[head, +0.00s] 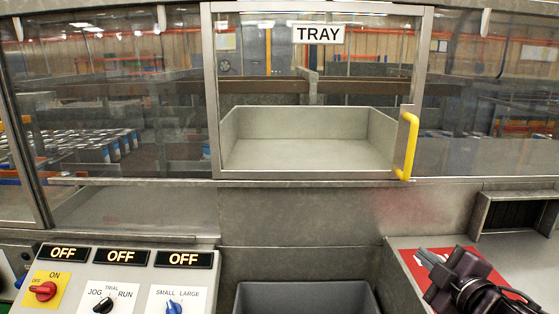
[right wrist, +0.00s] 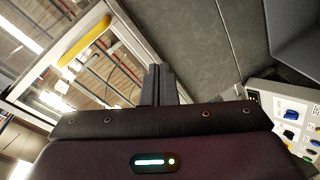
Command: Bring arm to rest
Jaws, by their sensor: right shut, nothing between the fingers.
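My right gripper (head: 428,257) is at the lower right of the head view, above the red plate (head: 410,262) on the right-hand ledge. Its grey fingers are together with nothing between them, and they point up and to the left. In the right wrist view the closed fingers (right wrist: 158,84) stand up past the dark gripper body. My left gripper is not in the head view or the right wrist view.
A metal tray (head: 310,158) sits behind a framed glass door with a yellow handle (head: 407,146). A control panel (head: 130,274) with knobs and several OFF displays is at lower left. A grey bin (head: 306,298) stands at bottom centre. A dark slot (head: 514,215) is at right.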

